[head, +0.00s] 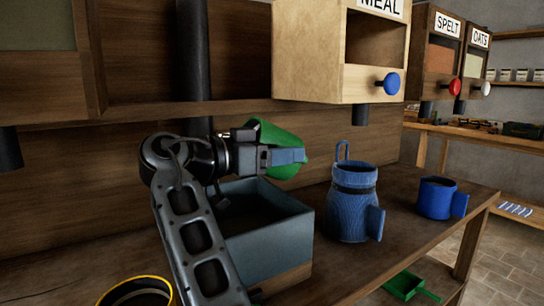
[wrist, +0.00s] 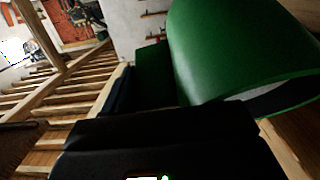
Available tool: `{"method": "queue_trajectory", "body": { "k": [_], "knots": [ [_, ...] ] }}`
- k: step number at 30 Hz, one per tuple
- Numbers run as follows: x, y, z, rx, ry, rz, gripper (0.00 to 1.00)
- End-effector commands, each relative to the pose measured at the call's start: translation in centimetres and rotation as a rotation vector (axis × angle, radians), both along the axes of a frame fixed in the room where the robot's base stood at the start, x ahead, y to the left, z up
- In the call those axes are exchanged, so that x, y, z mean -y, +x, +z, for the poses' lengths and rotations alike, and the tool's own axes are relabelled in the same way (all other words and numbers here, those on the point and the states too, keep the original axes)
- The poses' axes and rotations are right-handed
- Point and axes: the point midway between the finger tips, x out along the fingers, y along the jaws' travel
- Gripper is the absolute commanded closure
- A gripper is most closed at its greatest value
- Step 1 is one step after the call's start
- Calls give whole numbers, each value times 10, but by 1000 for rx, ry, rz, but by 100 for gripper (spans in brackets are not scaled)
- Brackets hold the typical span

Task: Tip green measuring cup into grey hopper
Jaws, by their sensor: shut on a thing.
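The green measuring cup (head: 272,136) is held by my gripper (head: 285,157) above the grey hopper (head: 275,238). The cup lies tilted well over, and the gripper's fingers cover part of its side. In the wrist view the cup (wrist: 235,45) fills the upper right, its rim turned to the lower right. The hopper is an open-topped grey box on the bench. My arm hides its left part, and its dark inside shows no clear contents. I cannot see anything pouring from the cup.
A blue jug (head: 354,205) and a blue mug (head: 437,198) stand right of the hopper. A wooden MEAL bin (head: 310,50) with a blue knob (head: 391,83) hangs above. A yellow-rimmed container (head: 140,291) is at front left. A green scoop (head: 405,285) lies lower down.

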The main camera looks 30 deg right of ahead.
Motion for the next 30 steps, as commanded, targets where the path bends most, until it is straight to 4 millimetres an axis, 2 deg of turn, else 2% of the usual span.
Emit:
{"method": "queue_trajectory", "body": {
  "k": [1, 21, 30],
  "knots": [
    [-3, 0, 9, 6, 53, 4, 100],
    [-5, 0, 29, 7, 623, 7, 100],
    [-6, 0, 33, 5, 759, 8, 100]
  ]
}}
